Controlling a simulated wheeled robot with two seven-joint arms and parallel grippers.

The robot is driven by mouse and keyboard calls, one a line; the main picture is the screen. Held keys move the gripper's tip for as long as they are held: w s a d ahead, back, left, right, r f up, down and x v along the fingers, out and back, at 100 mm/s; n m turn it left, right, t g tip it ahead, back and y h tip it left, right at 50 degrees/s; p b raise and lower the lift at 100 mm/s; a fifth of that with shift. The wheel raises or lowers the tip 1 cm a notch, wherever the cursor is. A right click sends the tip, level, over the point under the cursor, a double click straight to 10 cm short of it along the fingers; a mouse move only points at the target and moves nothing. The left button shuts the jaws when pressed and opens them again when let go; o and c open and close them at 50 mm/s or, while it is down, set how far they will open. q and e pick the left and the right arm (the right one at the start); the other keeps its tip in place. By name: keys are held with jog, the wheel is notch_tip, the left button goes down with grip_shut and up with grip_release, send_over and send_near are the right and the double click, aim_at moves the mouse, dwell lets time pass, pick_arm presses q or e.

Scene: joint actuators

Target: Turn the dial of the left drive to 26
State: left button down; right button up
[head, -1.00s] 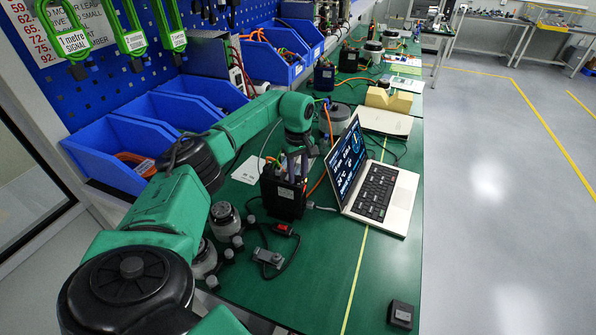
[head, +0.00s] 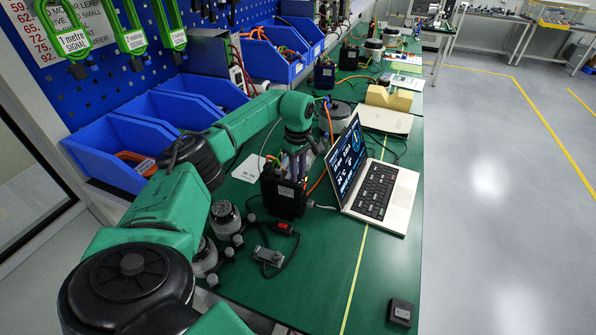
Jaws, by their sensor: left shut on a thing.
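The near black drive (head: 284,197) stands upright on the green bench, left of the open laptop. My left gripper (head: 294,166) points down at the top of this drive and is shut on its dial. The fingers and wrist hide the dial, so I cannot read its setting. The laptop (head: 372,185) shows a round gauge on its dark screen, with figures too small to read for certain. My right gripper is not in view.
Motors (head: 225,217), a small grey box with a red-switched cable (head: 268,256) and a black block (head: 401,312) lie on the bench (head: 330,265). Blue bins (head: 120,150) line the left. A yellow block (head: 389,98) and other drives (head: 324,75) stand farther back.

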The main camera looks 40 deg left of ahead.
pick_arm(q)
jog(key=n+p, duration=0.1)
jog(key=n, duration=0.4)
jog(key=shift+r, duration=0.1)
jog(key=shift+n+p, duration=0.3)
jog(key=shift+n, duration=2.1)
jog(key=c, duration=1)
grip_release()
